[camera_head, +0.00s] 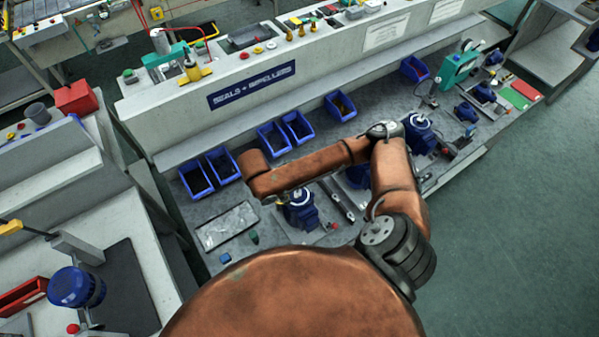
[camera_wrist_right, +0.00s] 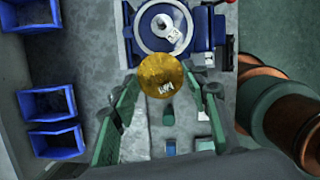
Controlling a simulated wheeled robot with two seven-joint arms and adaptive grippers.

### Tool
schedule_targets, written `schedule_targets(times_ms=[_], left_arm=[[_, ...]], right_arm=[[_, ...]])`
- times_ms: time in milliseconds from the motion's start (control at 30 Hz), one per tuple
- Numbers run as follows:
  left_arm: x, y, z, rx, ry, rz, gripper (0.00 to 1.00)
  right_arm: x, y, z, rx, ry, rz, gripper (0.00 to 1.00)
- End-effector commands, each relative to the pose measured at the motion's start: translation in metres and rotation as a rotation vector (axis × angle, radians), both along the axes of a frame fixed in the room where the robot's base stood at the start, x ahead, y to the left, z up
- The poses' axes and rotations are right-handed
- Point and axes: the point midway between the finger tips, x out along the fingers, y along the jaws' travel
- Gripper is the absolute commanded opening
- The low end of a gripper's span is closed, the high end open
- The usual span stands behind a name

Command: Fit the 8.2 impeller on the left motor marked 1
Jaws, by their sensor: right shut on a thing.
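In the right wrist view my right gripper (camera_wrist_right: 163,88) has its green fingers on both sides of a round brass-coloured impeller (camera_wrist_right: 160,66) and is shut on it. Dark marks on the impeller are not legible to me. Just beyond it is a blue motor (camera_wrist_right: 203,27) with a round grey face and a small white label that I cannot read. The impeller overlaps the lower edge of this face in the picture; I cannot tell the height between them. In the head view a blue motor (camera_head: 301,213) stands beneath my right forearm, which hides the gripper. My left gripper is out of view.
Several blue bins (camera_head: 271,140) line the back of the grey bench, below a "SEALS + IMPELLERS" sign (camera_head: 252,85). A pale tray (camera_head: 227,226) lies left of the motor. Another blue motor (camera_head: 418,140) and a teal device (camera_head: 458,67) stand farther right.

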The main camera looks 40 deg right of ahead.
Motion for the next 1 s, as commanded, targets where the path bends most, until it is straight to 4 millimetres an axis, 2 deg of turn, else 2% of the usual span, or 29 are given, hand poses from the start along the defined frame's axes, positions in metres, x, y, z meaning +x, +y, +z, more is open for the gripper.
schedule_targets(times_ms=[33, 100, 700, 1000], left_arm=[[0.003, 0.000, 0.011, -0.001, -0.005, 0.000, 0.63], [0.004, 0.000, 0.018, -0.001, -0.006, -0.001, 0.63], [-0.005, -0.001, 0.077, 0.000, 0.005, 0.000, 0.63], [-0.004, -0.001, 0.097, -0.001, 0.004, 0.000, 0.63]], right_arm=[[-0.002, -0.006, 0.006, -0.002, 0.002, 0.088, 0.18], [-0.002, -0.012, 0.009, -0.002, 0.002, 0.227, 0.18], [-0.011, -0.059, 0.040, -0.001, 0.003, 1.359, 0.18], [-0.017, -0.072, 0.054, -0.001, 0.002, 1.787, 0.18]])
